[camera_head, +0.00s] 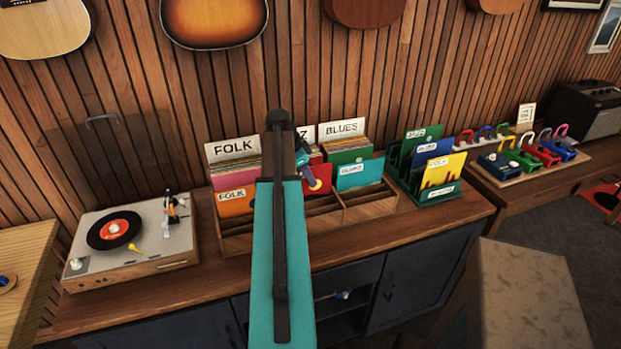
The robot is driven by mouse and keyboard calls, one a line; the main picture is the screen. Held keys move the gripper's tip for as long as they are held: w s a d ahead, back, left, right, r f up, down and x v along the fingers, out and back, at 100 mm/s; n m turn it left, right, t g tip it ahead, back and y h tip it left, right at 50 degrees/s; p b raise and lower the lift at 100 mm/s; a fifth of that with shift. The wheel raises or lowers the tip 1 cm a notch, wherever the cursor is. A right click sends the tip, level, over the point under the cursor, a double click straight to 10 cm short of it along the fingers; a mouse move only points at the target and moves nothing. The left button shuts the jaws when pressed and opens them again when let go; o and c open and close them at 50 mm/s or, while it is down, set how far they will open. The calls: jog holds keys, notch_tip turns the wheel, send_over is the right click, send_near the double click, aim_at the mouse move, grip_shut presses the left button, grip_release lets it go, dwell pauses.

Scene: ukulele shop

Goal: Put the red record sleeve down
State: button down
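A red record sleeve (324,173) shows just right of my teal arm, at the middle section of the wooden record crate (372,208). My arm covers its left side, and I cannot tell whether it rests in the crate or is held. My gripper (304,160) is at this sleeve, mostly hidden behind my arm, so its fingers cannot be made out. Divider cards read FOLK (233,149) on the left and BLUES (342,130) on the right; the middle card (306,133) shows only a Z. An orange sleeve (235,202) and a teal sleeve (360,174) stand in the crate.
A turntable (133,241) with a black record stands left of the crate on the wooden cabinet (420,245). A green rack (436,194) with colored sleeves stands to the right. Beyond it is a board (529,174) of colored clamp-like items. A beige block (528,300) stands at front right.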

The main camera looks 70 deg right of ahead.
jog(key=shift+f+b, duration=0.35)
jog(key=shift+f, duration=0.25)
jog(key=c, duration=2)
grip_release()
jog(key=shift+r, duration=0.2)
jog(key=shift+s+b+v, duration=0.2)
jog(key=shift+b+v, duration=0.8)
jog(key=shift+v, duration=5.4)
jog(key=shift+r, duration=0.1)
